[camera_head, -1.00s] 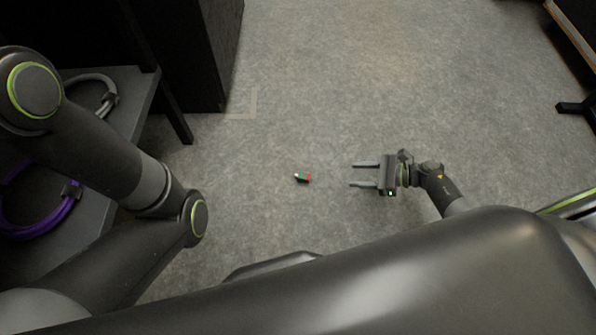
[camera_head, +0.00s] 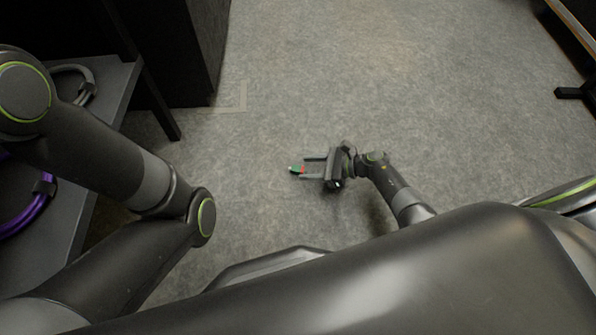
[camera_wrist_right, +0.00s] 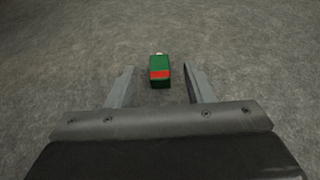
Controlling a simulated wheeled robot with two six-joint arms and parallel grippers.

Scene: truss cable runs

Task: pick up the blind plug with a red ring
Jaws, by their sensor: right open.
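The blind plug (camera_head: 296,170) is a small green block with a red ring and a pale tip, lying on the grey floor. In the right wrist view the plug (camera_wrist_right: 159,71) is ahead, between the lines of the two fingers, its red band facing me. My right gripper (camera_head: 304,168) is open and empty of any grip, with its fingertips at the near end of the plug. In the right wrist view the right gripper (camera_wrist_right: 160,82) has a finger on each side, with gaps to the plug. My left gripper is out of view; only my left arm shows.
A dark shelf (camera_head: 104,90) at the left holds a purple cable coil (camera_head: 30,208) and a grey cable (camera_head: 85,82). A black cabinet (camera_head: 180,50) stands behind it. A dark foot (camera_head: 573,92) juts in at the far right. The floor around the plug is clear.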

